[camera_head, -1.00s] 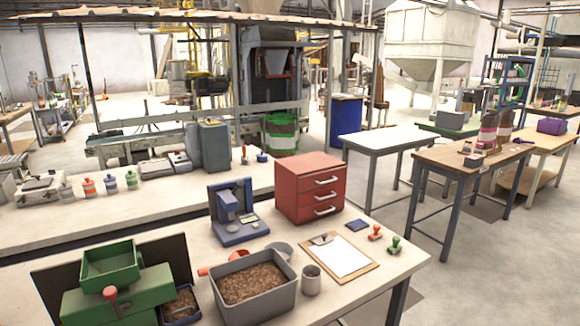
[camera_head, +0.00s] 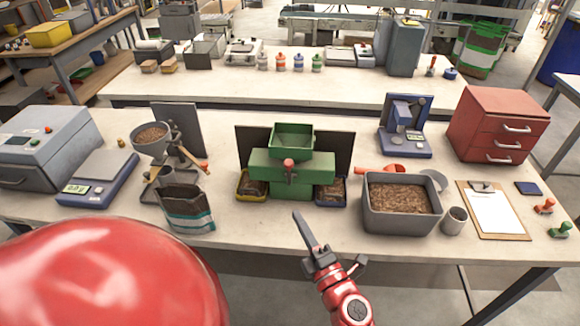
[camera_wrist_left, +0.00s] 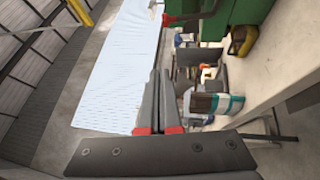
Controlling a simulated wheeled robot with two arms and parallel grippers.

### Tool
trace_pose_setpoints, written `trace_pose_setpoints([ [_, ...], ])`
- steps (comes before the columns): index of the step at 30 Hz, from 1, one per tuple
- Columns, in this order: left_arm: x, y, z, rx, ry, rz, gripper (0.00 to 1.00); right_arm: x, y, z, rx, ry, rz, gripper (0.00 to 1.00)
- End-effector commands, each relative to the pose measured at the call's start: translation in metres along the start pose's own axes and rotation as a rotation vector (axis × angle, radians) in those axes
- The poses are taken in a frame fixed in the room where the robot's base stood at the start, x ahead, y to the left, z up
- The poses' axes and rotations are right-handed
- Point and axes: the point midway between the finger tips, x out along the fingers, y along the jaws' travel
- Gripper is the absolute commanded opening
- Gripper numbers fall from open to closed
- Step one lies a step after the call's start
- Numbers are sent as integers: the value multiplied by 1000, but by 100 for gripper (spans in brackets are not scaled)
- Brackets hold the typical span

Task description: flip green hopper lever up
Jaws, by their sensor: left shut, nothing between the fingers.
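The green hopper (camera_head: 293,140) stands mid-table on a green body. Its lever (camera_head: 289,165) has a red knob on the front face; whether it points up or down is hard to tell. In the left wrist view the hopper body (camera_wrist_left: 248,12) is at the top right, with the red-ended lever (camera_wrist_left: 190,17) sticking out from it. My left gripper (camera_head: 297,214) is shut and empty, in front of and below the lever, apart from it, by the table's front edge. It also shows in the left wrist view (camera_wrist_left: 157,72). My right gripper is not in view.
Small pellet trays (camera_head: 250,187) flank the hopper. A grey pellet bin (camera_head: 402,222) and cup (camera_head: 455,221) stand right of it. An open bag (camera_head: 186,208), funnel stand (camera_head: 153,146) and scale (camera_head: 97,180) stand left. The table front before the hopper is clear.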

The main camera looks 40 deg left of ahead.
Motion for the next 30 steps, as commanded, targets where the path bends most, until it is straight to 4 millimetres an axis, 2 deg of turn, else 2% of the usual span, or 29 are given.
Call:
trace_pose_setpoints([
  [5, 4, -5, 4, -46, -11, -71, 0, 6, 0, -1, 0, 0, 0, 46],
  [8, 14, -6, 4, -45, -8, -70, 0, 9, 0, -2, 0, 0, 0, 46],
  [22, 103, -9, 5, -42, -9, -66, 0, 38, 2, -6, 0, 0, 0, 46],
  [25, 113, -8, 19, -43, -15, -65, 0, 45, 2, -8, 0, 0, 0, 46],
  [30, 124, -11, 30, -44, -13, -67, 0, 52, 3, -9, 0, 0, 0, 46],
])
